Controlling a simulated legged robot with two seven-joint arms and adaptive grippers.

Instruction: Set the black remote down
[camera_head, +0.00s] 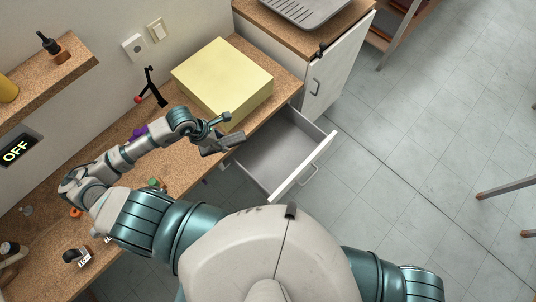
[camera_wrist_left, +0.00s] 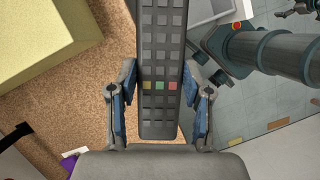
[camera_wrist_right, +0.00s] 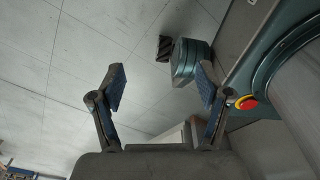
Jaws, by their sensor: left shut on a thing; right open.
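The black remote (camera_wrist_left: 161,55) is long and dark with rows of grey buttons and a few coloured ones. My left gripper (camera_wrist_left: 161,98) is shut on it, one blue-padded finger on each side near its lower end. In the head view, the remote (camera_head: 230,141) sticks out to the right of my left gripper (camera_head: 208,140), close to the counter's front edge and the open drawer. Whether it touches the counter is hard to tell. My right gripper (camera_wrist_right: 160,88) is open and empty over grey floor in the right wrist view; the head view does not show it.
A large yellow box (camera_head: 222,82) stands on the cork-topped counter (camera_head: 184,180) just behind the remote. An open, apparently empty drawer (camera_head: 280,150) juts out below. A black stand (camera_head: 151,88) and small items lie to the left. Tiled floor (camera_head: 430,130) lies to the right.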

